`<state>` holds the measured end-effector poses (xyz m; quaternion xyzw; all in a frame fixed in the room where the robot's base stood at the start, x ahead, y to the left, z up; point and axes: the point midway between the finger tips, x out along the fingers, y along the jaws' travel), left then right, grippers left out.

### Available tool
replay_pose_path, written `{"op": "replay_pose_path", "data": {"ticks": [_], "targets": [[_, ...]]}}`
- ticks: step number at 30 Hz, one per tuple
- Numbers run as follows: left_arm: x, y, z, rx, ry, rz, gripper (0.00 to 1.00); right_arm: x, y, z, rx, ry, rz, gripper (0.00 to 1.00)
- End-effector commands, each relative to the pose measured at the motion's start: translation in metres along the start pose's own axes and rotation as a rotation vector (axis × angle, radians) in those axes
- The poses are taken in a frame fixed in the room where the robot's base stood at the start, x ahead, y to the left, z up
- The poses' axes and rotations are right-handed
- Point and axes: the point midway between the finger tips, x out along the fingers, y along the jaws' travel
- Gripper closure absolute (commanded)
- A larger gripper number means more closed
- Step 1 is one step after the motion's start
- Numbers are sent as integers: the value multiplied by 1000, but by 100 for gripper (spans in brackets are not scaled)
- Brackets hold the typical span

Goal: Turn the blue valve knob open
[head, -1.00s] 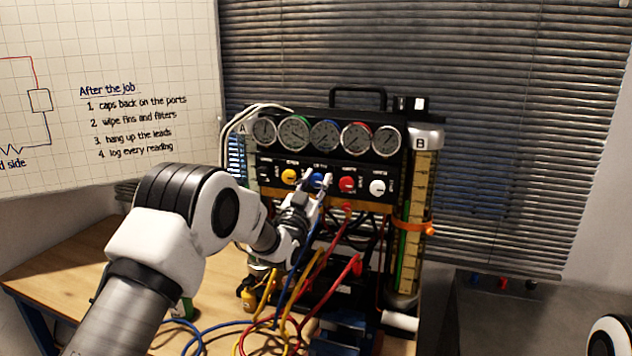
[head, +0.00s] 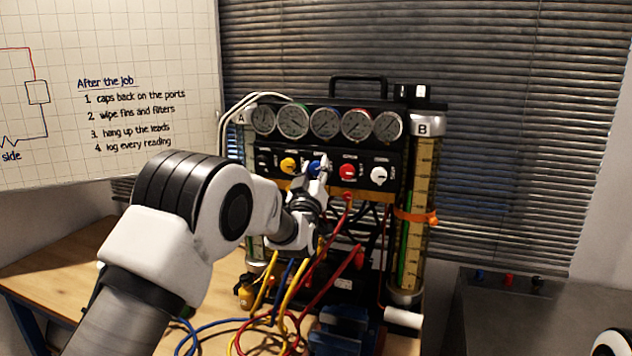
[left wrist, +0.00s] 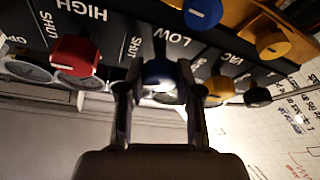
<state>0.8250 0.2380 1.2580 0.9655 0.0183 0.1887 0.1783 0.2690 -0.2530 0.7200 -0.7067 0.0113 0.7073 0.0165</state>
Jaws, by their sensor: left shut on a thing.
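The blue valve knob (head: 314,167) is on the black front panel of the gauge rig, between the yellow knob (head: 288,165) and the red knob (head: 347,172). My left gripper (head: 318,178) is shut on the blue knob and partly covers it in the head view. In the left wrist view the blue knob (left wrist: 158,74) sits between the two fingers of the gripper (left wrist: 156,88), under the LOW label. The knob's pointer mark is hard to make out. My right gripper is not in view; only a bit of that arm shows at the lower right edge.
Several round gauges (head: 326,123) line the rig above the knobs. A white knob (head: 378,175) is at the right of the row. Red, yellow and blue hoses (head: 290,292) hang below the panel onto the wooden table (head: 62,252). A whiteboard (head: 140,50) stands at the left.

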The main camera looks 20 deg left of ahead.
Motion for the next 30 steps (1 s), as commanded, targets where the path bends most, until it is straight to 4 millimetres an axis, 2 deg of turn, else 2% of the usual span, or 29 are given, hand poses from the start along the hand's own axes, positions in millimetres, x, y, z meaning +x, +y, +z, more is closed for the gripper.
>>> {"op": "replay_pose_path", "data": {"ticks": [1, 12, 30], "targets": [[-1, 0, 2, -38, 4, -14, 100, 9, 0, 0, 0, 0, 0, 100], [0, 0, 0, -365, 3, -148, 100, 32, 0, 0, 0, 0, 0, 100], [0, 0, -1, -847, 2, -349, 100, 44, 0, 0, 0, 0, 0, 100]]}}
